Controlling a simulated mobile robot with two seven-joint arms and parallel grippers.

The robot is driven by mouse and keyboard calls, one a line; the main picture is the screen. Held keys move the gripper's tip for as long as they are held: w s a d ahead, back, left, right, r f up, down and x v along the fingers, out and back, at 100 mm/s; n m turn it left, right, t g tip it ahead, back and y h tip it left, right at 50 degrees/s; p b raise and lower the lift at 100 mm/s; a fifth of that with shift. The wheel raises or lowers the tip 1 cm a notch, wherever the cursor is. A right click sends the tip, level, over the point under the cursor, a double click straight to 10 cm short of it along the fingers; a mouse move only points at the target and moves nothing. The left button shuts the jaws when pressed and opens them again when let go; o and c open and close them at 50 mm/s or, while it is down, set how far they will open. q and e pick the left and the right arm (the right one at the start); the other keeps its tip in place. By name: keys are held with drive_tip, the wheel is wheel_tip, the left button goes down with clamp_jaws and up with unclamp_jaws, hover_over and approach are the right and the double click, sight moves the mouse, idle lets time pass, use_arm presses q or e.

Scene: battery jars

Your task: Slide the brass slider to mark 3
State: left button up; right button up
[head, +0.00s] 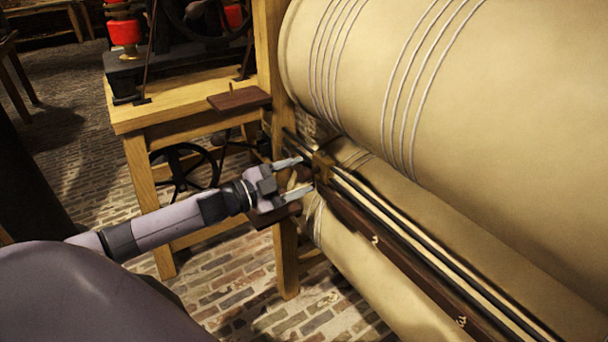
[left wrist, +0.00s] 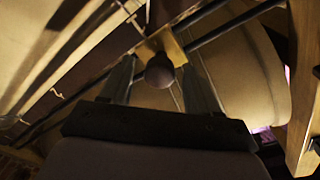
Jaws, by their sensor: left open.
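The brass slider (head: 322,166) sits near the far left end of dark rails, in front of cream-coloured rollers. In the left wrist view the brass slider (left wrist: 172,46) carries a dark round knob (left wrist: 160,72). My left gripper (head: 306,175) is open at the slider, and in the wrist view its fingers stand on either side of the knob, with gaps visible. A dark scale strip (head: 410,277) runs below the rails with pale marks. One looks like a 2 (head: 376,241); the lower one looks like a 3 (head: 461,321). My right gripper is not in view.
A large cream cylinder (head: 480,100) with cord bands overhangs the rails. A wooden bench (head: 150,115) with machinery and red parts stands behind left. A wooden post (head: 286,260) stands behind the gripper. Brick floor (head: 240,300) is open below.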

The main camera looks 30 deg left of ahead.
use_arm(q)
drive_tip(key=shift+x, duration=1.05)
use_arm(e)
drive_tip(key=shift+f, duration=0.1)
